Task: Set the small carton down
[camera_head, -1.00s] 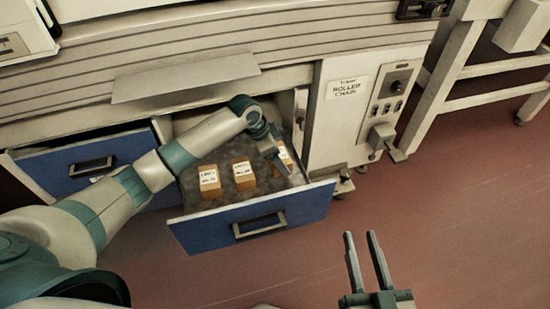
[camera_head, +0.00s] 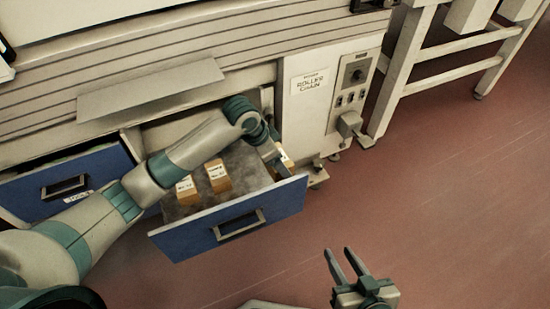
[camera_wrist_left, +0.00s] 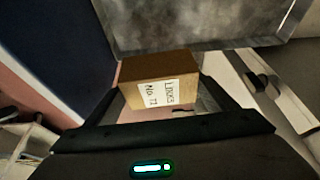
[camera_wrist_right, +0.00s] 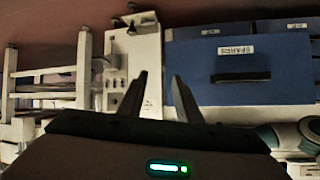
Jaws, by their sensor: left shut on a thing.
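The small carton (camera_wrist_left: 158,82) is brown with a white label and sits between the fingers of my left gripper (camera_wrist_left: 160,92) in the left wrist view. In the head view my left gripper (camera_head: 274,155) is shut on this carton (camera_head: 286,159) by the right side of the open blue drawer (camera_head: 180,238). The arm partly hides it, and I cannot tell its height over the drawer's floor. Two similar cartons stand in the drawer, one on the left (camera_head: 186,191) and one in the middle (camera_head: 218,178). My right gripper (camera_head: 342,252) is open and empty over the red floor.
A second blue drawer (camera_head: 65,180) stands open at the left. A control panel (camera_head: 354,82) and a "roller chain" sign (camera_head: 310,82) are on the cabinet to the right. A pale frame (camera_head: 400,70) stands farther right. The red floor in front is clear.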

